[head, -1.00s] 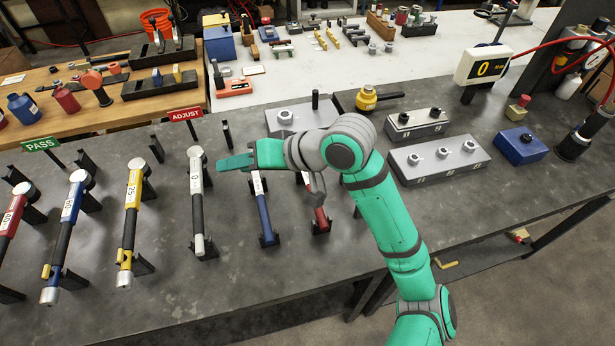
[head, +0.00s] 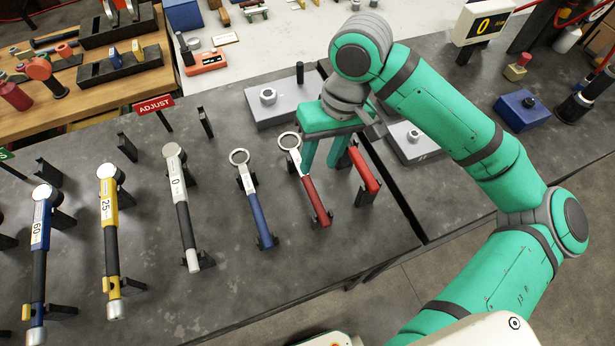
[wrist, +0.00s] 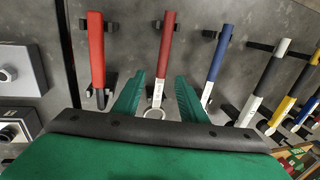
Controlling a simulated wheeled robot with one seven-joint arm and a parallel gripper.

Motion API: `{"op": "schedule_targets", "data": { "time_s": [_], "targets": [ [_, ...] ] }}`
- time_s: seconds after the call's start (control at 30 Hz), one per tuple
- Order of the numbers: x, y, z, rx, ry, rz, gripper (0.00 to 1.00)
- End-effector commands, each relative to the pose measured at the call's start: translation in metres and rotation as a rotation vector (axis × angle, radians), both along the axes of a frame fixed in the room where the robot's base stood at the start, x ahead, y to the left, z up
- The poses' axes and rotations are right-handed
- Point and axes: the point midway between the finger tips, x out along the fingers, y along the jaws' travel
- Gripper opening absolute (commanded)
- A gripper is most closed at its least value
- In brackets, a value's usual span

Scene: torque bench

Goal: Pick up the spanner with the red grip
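A ring spanner with a red grip (head: 316,201) and a silver ring head rests in a black holder on the bench. It also shows in the wrist view (wrist: 168,42), lined up between my fingers with its ring close to the palm edge. A ring spanner with a blue grip (head: 262,218) lies to the left. My gripper (head: 321,167) is open and empty, fingers pointing down; I cannot tell its height above the spanner.
Torque wrenches with white (head: 181,200), yellow (head: 108,215) and blue (head: 42,225) bodies stand in holders to the left. Behind my gripper are a grey block (head: 282,105) and another grey fixture (head: 407,137). A blue box (head: 527,110) sits at right. The bench's front strip is clear.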

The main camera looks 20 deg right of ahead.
Motion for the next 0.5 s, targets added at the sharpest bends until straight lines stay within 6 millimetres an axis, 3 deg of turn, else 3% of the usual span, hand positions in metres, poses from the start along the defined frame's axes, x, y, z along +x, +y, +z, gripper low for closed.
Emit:
{"op": "schedule_targets", "data": {
  "time_s": [0.5],
  "targets": [
    [-0.002, 0.012, -0.051, 0.001, 0.000, -0.005, 0.39]
  ]
}}
